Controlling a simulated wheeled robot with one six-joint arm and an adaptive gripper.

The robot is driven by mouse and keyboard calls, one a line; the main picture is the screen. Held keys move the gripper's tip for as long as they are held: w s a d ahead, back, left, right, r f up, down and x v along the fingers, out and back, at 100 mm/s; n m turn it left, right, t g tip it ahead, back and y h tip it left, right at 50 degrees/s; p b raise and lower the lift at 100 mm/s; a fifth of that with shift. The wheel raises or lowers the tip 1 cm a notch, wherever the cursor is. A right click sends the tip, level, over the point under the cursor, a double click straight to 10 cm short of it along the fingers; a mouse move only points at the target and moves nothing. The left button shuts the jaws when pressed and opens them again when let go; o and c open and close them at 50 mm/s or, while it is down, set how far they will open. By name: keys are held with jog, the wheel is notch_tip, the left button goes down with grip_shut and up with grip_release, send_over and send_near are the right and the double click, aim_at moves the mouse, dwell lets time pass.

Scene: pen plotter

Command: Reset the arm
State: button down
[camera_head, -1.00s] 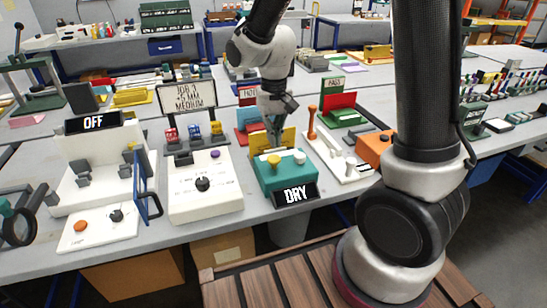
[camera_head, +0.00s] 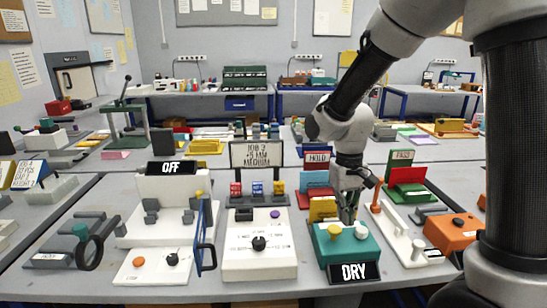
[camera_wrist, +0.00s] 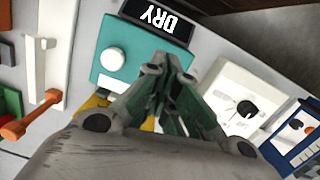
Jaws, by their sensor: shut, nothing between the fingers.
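My arm reaches down from the right side of the head view, and my gripper (camera_head: 350,219) points down just behind the teal box with the "DRY" sign. In the wrist view my gripper (camera_wrist: 172,65) has its fingertips together over the teal box (camera_wrist: 121,40), with nothing between them. Whether the tips touch the box I cannot tell. The teal box (camera_head: 350,250) has a yellow knob and a white knob on top; the yellow one is hidden in the wrist view.
Left of the teal box stand a white dial box (camera_head: 258,262) and a white machine marked "OFF" (camera_head: 165,220). On the right are a white tray with an orange-handled tool (camera_head: 402,240) and an orange box (camera_head: 452,232). Card holders stand close behind my gripper.

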jog(key=s+d+r+m+t, duration=0.1)
jog(key=s+d+r+t, duration=0.4)
jog(key=s+d+r, duration=0.8)
jog(key=s+r, duration=0.3)
jog(key=shift+d+r+m+t, duration=0.3)
jog(key=shift+d+r, duration=0.05)
jog(key=shift+r, duration=0.05)
